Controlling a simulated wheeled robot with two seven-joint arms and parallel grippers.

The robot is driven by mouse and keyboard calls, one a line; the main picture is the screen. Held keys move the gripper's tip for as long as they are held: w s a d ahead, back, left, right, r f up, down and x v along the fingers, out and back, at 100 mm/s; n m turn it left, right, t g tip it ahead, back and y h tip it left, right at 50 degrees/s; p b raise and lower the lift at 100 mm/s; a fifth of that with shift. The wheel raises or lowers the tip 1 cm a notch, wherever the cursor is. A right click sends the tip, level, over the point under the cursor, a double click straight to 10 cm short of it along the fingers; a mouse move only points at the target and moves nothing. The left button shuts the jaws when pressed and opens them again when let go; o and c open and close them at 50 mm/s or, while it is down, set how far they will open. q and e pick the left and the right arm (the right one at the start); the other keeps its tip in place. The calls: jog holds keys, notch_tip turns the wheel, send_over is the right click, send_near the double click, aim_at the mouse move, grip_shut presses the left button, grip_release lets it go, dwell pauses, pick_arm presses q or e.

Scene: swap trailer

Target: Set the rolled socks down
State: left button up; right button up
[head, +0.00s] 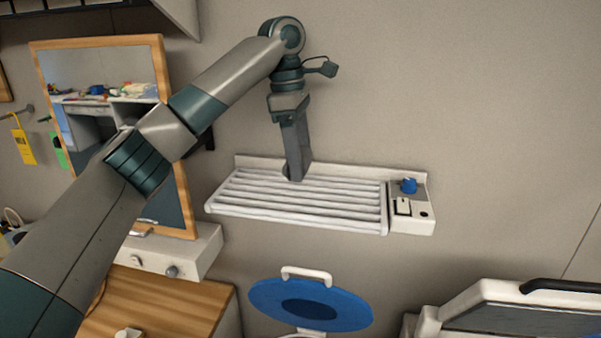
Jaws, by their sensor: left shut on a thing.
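My left gripper (297,172) points straight down over the white slatted rack (240,209) on the wall, with its fingertips at or just above the rear slats. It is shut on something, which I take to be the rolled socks. The socks do not show clearly; the grey fingers hide them or blend with them. I cannot tell whether they touch the slats. My right gripper is out of view.
The rack's right end has a panel with a blue knob (408,186). A wood-framed mirror (155,80) hangs left, behind my left arm. Below are a wooden counter (165,305), a blue round lid (350,305) and a white-edged unit (480,297). The slats look otherwise clear.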

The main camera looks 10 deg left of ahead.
pick_arm(q)
jog(key=shift+f, duration=0.1)
notch_tip(320, 180, down, 3)
jog(key=shift+f+p, duration=0.1)
jog(key=shift+p, duration=1.1)
jog(key=shift+f, duration=0.35)
jog(key=shift+f, duration=0.1)
jog(key=o, duration=1.1)
